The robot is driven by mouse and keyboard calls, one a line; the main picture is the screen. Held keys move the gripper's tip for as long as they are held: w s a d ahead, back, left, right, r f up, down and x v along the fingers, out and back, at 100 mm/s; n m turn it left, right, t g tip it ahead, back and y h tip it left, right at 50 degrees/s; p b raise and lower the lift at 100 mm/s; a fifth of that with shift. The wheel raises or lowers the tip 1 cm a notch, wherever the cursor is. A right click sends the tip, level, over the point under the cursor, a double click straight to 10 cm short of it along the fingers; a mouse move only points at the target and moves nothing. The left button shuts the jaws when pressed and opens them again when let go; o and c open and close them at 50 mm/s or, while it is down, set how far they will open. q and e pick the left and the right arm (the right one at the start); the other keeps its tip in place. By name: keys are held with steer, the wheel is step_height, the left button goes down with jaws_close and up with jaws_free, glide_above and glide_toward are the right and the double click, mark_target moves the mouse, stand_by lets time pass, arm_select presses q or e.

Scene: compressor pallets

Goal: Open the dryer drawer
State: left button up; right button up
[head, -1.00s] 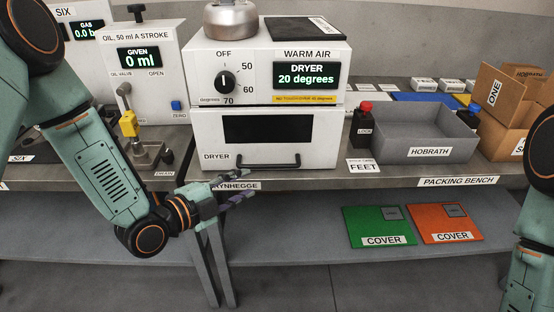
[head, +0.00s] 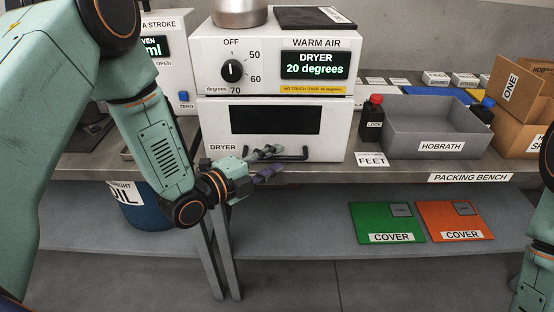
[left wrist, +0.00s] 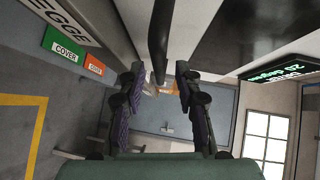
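The dryer (head: 205,130) is a white box on the bench. Its drawer front has a dark window and a black bar handle (head: 297,155) low down, and the drawer looks shut. My left gripper (head: 266,160) is at the handle's left part, one finger above the bar and one below. In the left wrist view the fingers (left wrist: 160,70) are apart, with the dark handle bar (left wrist: 160,38) in line with the gap between them. I see no finger clearly touching it. My right arm shows at the right edge; its gripper is out of view.
Green (head: 385,222) and orange (head: 455,220) covers lie on the lower shelf. A blue oil drum (head: 145,212) is under the bench.

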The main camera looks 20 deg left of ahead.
arm_select(q)
steer(key=shift+x, duration=1.05)
steer(key=shift+s, duration=0.15)
steer(key=shift+c, duration=0.6)
jaws_close()
